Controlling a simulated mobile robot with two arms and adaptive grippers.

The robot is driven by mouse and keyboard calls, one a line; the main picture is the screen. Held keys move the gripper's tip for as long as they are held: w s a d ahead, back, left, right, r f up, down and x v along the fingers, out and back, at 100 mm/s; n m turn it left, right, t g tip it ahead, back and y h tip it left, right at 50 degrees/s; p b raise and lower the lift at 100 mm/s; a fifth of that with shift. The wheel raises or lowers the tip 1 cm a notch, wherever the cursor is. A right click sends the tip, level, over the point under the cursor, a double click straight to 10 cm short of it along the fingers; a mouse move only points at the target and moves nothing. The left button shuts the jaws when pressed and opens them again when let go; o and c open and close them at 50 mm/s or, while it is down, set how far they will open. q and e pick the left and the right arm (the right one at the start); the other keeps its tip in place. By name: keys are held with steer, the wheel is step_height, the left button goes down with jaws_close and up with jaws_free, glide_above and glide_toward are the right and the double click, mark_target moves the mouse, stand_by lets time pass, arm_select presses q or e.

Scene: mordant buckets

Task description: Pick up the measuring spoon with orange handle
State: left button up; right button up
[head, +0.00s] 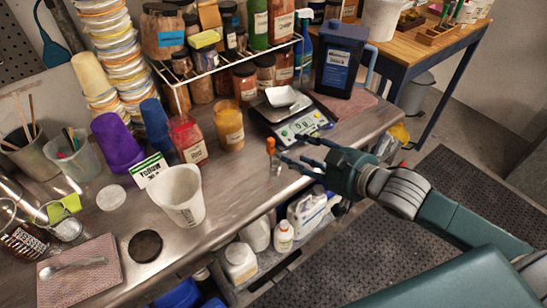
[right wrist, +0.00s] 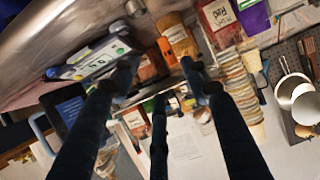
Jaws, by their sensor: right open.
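The measuring spoon with the orange handle (head: 271,146) is near the front edge of the metal counter, below the scale. Its orange end is uppermost and a metallic part shows under it. My right gripper (head: 292,149) comes in from the right with its dark fingers spread, just right of the spoon. It looks apart from the spoon and holds nothing. In the right wrist view, the open fingers (right wrist: 160,85) spread toward the counter, and an orange piece (right wrist: 167,51) that looks like the handle shows between them. My left gripper is not in view.
A digital scale (head: 292,119) with a white tray stands behind the spoon. An amber jar (head: 229,125), a red jar (head: 188,140) and a white cup (head: 181,194) stand to its left. A dark jug (head: 340,58) is behind. Counter between cup and spoon is bare.

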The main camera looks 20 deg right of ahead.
mark_target(274, 145)
steer(key=p+x, duration=0.1)
steer(key=x, duration=0.3)
steer(key=a+p+x, duration=0.1)
steer(key=x, duration=0.4)
steer(key=shift+w+a+p, duration=0.1)
steer(key=shift+a+p, duration=0.05)
steer(key=shift+p, duration=0.25)
steer(key=shift+w+a+f, duration=0.15)
steer(key=shift+w+f, duration=0.2)
steer(key=shift+s, duration=0.1)
steer(key=shift+c, duration=0.3)
steer(key=c, duration=0.9)
